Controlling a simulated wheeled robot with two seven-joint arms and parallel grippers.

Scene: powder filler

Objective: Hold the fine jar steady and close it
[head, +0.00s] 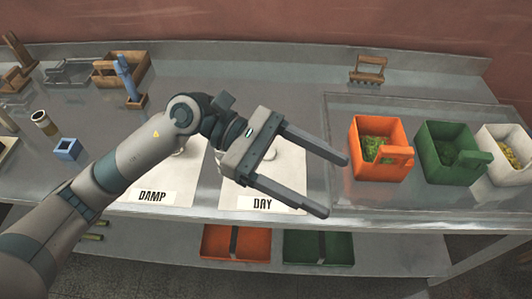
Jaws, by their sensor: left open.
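My left gripper (337,187) reaches in from the left over the front of the metal bench. Its two fingers are spread wide and point right, with nothing between them. It hangs above the white mat labelled DAY (286,184). I cannot make out a jar that is clearly the fine jar. Small pale round shapes behind my arm and gripper are mostly hidden, and I cannot tell what they are. A brown open-topped cylinder (44,122) stands at the left of the bench, well away from the gripper. My right gripper is not in view.
Orange (381,168), green (449,165) and white (503,166) bins with contents stand at the right. A white mat labelled DAMP (150,196) lies left of the DAY mat.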

